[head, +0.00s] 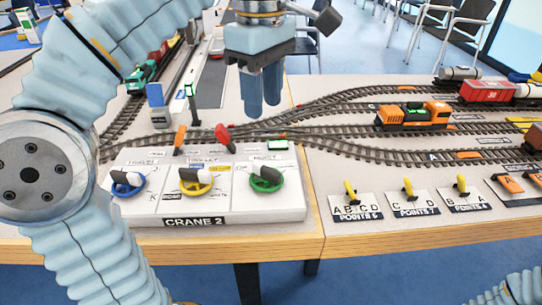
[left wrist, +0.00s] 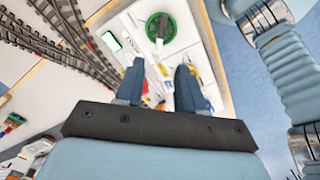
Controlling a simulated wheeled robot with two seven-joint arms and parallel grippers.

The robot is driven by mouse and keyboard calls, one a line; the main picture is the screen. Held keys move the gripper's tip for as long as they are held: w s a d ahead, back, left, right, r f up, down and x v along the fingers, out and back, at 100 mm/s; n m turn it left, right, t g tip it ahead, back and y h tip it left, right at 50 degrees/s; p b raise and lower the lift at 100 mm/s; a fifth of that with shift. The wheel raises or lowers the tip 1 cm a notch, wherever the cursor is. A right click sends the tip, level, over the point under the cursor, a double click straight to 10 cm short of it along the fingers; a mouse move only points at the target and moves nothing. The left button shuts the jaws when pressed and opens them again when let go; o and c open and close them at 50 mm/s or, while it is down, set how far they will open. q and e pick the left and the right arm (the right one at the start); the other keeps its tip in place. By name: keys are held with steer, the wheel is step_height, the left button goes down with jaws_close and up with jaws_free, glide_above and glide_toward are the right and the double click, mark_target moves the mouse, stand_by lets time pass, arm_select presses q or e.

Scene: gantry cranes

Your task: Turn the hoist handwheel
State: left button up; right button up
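The CRANE 2 panel (head: 235,214) carries three handwheels. The right one is green (head: 266,178), and the small label behind it seems to read HOIST, though it is blurred. The middle wheel is yellow (head: 195,180) and the left one is blue (head: 126,181). My left gripper (head: 262,112) points down above and behind the green wheel, apart from it and empty. In the left wrist view its two fingers (left wrist: 158,75) stand apart with a clear gap, and the green wheel (left wrist: 160,27) lies beyond their tips. My right gripper is out of view.
Red and orange levers (head: 222,136) stand at the panel's back edge. Model tracks with an orange locomotive (head: 413,116) run behind and to the right. Points switches with yellow levers (head: 352,192) sit right of the panel.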

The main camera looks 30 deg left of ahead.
arm_select(q)
steer(key=shift+f, duration=1.15)
glide_above(264, 166)
step_height(264, 166, down, 6)
steer(key=shift+s+f+b, duration=0.1)
steer(key=shift+b, duration=0.3)
step_height(264, 166, down, 4)
steer(key=b, duration=0.4)
steer(key=shift+f+b, duration=0.5)
steer(key=shift+b, duration=0.15)
jaws_close()
